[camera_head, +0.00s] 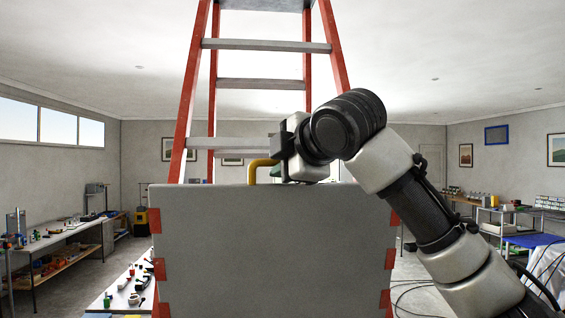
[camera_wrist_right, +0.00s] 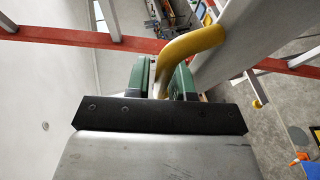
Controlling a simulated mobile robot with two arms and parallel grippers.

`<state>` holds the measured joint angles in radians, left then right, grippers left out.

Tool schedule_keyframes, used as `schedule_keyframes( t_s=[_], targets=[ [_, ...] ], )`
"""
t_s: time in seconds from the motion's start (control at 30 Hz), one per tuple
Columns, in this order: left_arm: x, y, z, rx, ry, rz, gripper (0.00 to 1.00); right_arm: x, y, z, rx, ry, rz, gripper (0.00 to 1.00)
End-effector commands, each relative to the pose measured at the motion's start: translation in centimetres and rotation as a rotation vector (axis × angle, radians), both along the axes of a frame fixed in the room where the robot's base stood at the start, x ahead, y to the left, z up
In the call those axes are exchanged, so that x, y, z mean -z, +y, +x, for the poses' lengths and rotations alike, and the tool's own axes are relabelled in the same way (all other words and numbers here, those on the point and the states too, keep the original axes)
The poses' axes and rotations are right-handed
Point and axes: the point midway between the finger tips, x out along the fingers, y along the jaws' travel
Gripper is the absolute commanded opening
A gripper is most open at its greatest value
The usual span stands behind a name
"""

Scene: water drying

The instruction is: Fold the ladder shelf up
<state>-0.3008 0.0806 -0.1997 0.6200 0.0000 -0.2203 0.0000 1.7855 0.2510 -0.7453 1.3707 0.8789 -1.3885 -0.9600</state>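The ladder stands in front of me with red rails (camera_head: 187,95) and grey steps (camera_head: 265,45). Its wide grey shelf panel (camera_head: 270,250), with red pieces at its side edges, fills the lower middle of the head view. A yellow handle (camera_head: 262,163) shows above the panel's top edge. My right gripper (camera_head: 283,166) is at this handle. In the right wrist view its two green fingers (camera_wrist_right: 166,80) lie on either side of the yellow handle (camera_wrist_right: 195,42) and look closed on it. The handle's lower end is hidden between them. My left gripper is out of view.
A low table (camera_head: 120,296) with tools stands behind the panel at the left. Workbenches line the left wall (camera_head: 75,228) and right wall (camera_head: 520,240). Cables (camera_head: 408,290) lie on the floor at the right. The room behind the ladder has open floor.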

Motion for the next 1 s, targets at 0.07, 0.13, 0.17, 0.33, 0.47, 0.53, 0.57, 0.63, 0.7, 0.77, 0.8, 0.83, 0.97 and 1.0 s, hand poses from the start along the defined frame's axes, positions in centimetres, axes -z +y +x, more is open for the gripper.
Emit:
schedule_keyframes(
  t_s=[0.07,0.13,0.17,0.33,0.47,0.53,0.57,0.63,0.7,0.77,0.8,0.83,0.97,1.0],
  targets=[
    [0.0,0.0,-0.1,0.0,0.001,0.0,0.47,0.0,0.0,0.0,0.0,0.0,-0.001,0.35],
    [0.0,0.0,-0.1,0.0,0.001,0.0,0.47,0.0,0.0,0.0,-0.001,0.0,-0.002,0.4],
    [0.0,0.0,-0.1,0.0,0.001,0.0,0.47,0.0,0.0,0.0,-0.001,0.0,-0.002,0.4],
    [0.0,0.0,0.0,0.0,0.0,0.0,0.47,0.1,0.1,0.0,-0.001,0.0,-0.004,0.4],
    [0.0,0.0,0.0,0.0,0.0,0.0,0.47,0.1,0.1,-0.1,-0.003,0.001,-0.005,0.4],
    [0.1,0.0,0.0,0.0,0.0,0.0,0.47,0.1,0.0,-0.1,-0.003,0.0,-0.005,0.4],
    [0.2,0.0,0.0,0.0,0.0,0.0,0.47,0.1,0.0,-0.2,-0.003,0.0,-0.005,0.4],
    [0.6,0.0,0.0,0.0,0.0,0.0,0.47,0.0,-0.2,-0.7,-0.003,-0.002,-0.004,0.4],
    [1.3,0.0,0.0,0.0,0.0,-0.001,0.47,-0.2,-0.6,-1.5,-0.003,-0.002,-0.004,0.4],
    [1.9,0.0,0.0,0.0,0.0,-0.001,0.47,-0.4,-1.1,-2.5,-0.002,-0.004,-0.004,0.4],
    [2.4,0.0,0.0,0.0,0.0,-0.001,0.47,-0.6,-1.4,-3.2,-0.003,-0.006,-0.005,0.4],
    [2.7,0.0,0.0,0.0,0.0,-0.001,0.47,-0.8,-1.7,-3.8,-0.002,-0.004,-0.004,0.4],
    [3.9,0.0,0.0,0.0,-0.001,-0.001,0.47,-1.7,-2.8,-6.1,-0.001,-0.004,-0.004,0.4],
    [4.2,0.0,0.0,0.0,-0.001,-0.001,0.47,-1.9,-3.1,-6.7,-0.002,-0.004,-0.003,0.4]
  ],
)
